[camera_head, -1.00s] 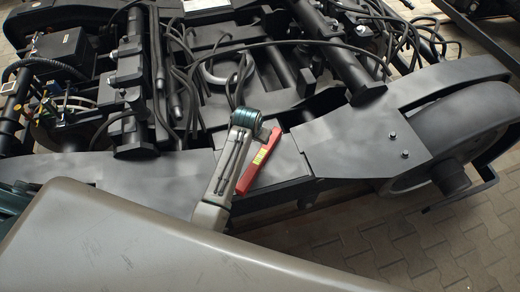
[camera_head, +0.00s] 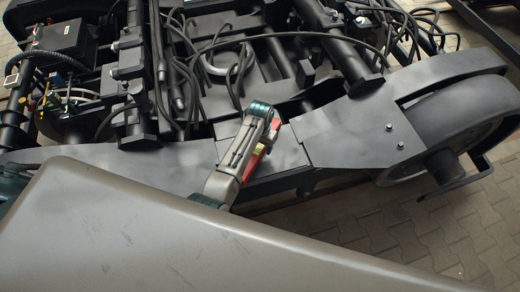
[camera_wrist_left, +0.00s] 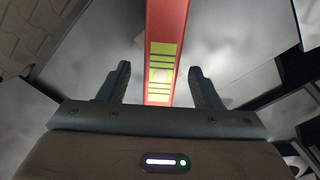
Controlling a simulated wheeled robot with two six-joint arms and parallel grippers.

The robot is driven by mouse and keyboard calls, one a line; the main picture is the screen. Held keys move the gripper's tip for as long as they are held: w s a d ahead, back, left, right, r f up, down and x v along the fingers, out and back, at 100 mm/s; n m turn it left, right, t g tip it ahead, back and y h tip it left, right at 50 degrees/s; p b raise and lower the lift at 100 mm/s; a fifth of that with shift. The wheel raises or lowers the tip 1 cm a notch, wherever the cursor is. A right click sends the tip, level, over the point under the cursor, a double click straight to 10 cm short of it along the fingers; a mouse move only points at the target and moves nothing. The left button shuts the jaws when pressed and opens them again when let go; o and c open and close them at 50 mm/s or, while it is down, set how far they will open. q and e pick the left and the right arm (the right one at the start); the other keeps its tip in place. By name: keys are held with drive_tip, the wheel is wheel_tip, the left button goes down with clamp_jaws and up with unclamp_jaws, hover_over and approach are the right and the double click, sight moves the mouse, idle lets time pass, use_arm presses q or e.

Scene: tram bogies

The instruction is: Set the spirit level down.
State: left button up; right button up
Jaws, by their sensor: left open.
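The spirit level is a red bar with a yellow-green label. In the head view the spirit level (camera_head: 253,161) lies on the flat dark plate (camera_head: 285,155) of the bogie frame, partly hidden behind my left arm. In the left wrist view the spirit level (camera_wrist_left: 166,25) runs from the top edge down between the fingers. My left gripper (camera_wrist_left: 159,69) is open, one finger on each side of the bar, with a gap on both sides. In the head view its fingers are hidden by the arm. My right gripper is not in view.
A large wheel (camera_head: 462,125) stands at the right end of the bogie. Cables and a dark hose loop (camera_head: 222,66) lie behind the plate. A black box (camera_head: 68,40) sits at the back left. Paved floor (camera_head: 400,235) shows at the lower right.

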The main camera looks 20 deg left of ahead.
use_arm(q)
drive_tip(key=shift+f, duration=1.35)
clamp_jaws()
drive_tip(key=shift+r, duration=0.2)
